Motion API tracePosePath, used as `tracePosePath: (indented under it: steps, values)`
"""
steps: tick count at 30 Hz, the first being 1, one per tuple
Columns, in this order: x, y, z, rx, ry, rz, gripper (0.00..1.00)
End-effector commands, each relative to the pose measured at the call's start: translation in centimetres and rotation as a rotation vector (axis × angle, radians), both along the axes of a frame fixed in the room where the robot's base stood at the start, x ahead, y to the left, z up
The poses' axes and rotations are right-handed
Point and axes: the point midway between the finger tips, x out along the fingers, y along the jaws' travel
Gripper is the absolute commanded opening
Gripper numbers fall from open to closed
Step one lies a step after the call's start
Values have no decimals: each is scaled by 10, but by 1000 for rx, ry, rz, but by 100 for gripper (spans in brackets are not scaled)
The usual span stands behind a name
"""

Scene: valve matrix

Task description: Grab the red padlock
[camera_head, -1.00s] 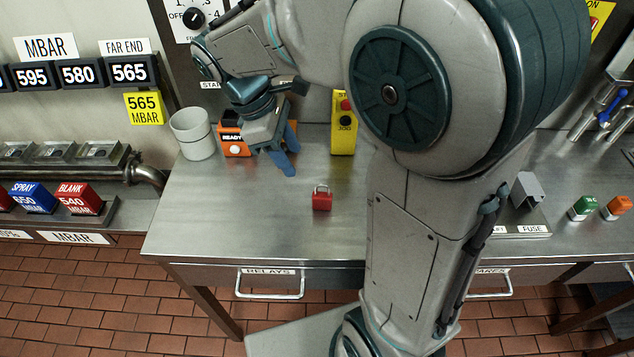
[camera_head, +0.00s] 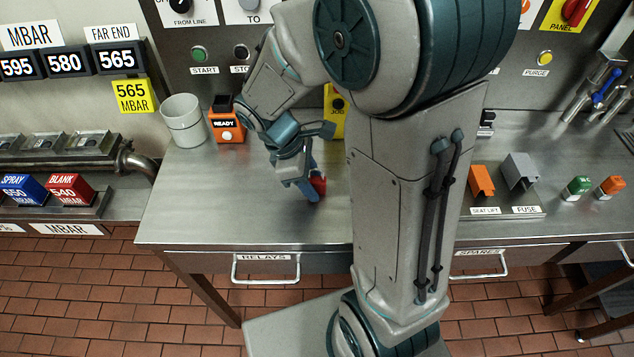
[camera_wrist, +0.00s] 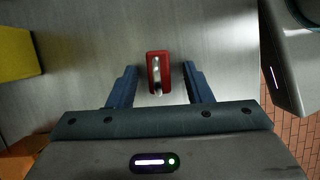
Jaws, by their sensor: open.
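The red padlock (camera_head: 319,184) is on the steel bench, partly hidden behind my gripper in the head view. In the wrist view the padlock (camera_wrist: 159,72) shows from above, with its silver shackle along its middle. My gripper (camera_head: 311,192) is low over the bench at the padlock. In the wrist view its two blue fingers (camera_wrist: 159,78) are apart, one on each side of the padlock. Gaps show between the padlock and both fingers, and nothing is held.
The orange READY box (camera_head: 228,124) and a grey cup (camera_head: 185,121) stand at the back left of the bench. A yellow box (camera_head: 335,110) stands behind my gripper. Orange and grey blocks (camera_head: 481,181) sit at the right. The bench's left front is clear.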

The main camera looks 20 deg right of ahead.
Motion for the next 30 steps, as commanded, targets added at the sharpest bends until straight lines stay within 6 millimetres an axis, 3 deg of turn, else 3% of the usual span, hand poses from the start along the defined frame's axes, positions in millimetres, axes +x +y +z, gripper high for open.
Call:
tracePosePath:
  steps: [8, 13, 23, 30]
  values:
    - [-1, -1, -4, 0, 0, 0, 45]
    - [-1, -1, -3, 0, -1, 0, 0]
    - [0, -1, -2, 0, -1, 0, 0]
    - [1, -1, 18, 1, -6, 0, 0]
